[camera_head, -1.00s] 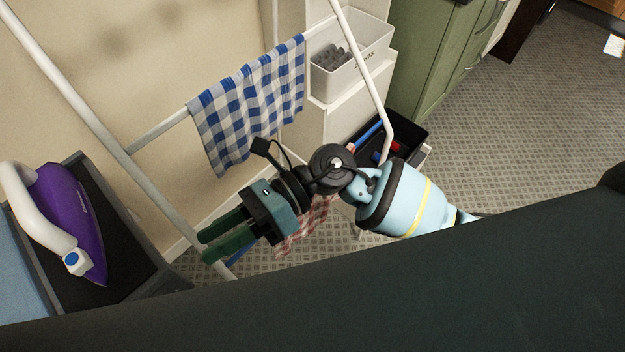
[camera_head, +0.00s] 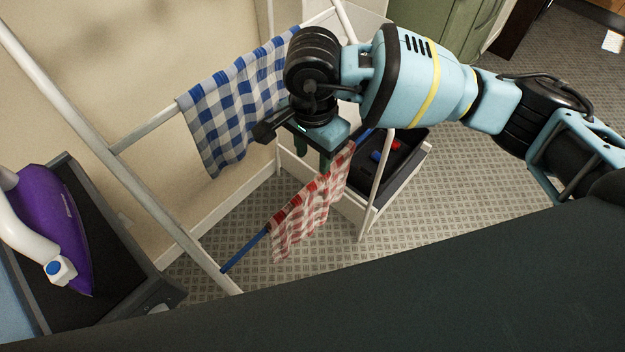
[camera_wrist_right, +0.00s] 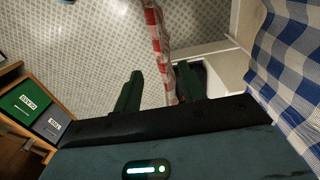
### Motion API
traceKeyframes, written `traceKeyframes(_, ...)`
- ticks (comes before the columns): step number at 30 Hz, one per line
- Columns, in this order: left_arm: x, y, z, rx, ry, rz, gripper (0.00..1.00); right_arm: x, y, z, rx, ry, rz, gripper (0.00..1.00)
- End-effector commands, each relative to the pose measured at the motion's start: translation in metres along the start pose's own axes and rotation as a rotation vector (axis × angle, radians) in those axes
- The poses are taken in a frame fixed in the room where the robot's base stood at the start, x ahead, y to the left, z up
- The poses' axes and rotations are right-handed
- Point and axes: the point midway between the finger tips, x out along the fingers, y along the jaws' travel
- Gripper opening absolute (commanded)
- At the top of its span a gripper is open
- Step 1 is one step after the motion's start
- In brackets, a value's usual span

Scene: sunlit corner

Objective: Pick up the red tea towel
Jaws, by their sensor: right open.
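The red tea towel (camera_head: 309,208), red-and-white checked, hangs over a low blue rail (camera_head: 245,250) of the drying rack. In the right wrist view the towel (camera_wrist_right: 156,40) runs as a narrow strip down into the space between the fingers, closer to the right-hand one. My right gripper (camera_head: 312,154) is open, pointing down at the upper far end of the towel; in the wrist view its two fingers (camera_wrist_right: 160,82) are apart. The palm hides where the strip ends. I cannot tell whether a finger touches it. My left gripper is not in view.
A blue checked towel (camera_head: 222,115) hangs on a white rack rail, close beside my right wrist. A white shelf trolley with a dark tray (camera_head: 405,160) stands behind. A purple iron (camera_head: 62,230) is at left. Carpet (camera_head: 345,255) below is clear.

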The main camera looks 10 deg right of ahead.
Motion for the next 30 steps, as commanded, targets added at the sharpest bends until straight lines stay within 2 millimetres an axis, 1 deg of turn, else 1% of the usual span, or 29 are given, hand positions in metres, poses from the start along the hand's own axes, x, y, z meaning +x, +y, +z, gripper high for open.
traceKeyframes(5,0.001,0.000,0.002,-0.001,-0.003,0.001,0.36,0.003,0.000,0.001,0.001,-0.003,0.001,0.41)
traceKeyframes(11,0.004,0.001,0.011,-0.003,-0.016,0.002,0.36,0.018,0.000,0.001,0.001,-0.006,0.003,0.41)
traceKeyframes(21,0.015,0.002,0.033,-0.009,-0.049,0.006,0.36,0.060,0.001,0.002,0.001,-0.008,0.005,0.41)
traceKeyframes(27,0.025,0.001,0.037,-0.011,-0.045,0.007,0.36,0.085,0.001,0.002,0.001,-0.008,0.004,0.41)
traceKeyframes(30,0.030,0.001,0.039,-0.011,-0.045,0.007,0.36,0.095,0.001,0.002,0.001,-0.008,0.004,0.41)
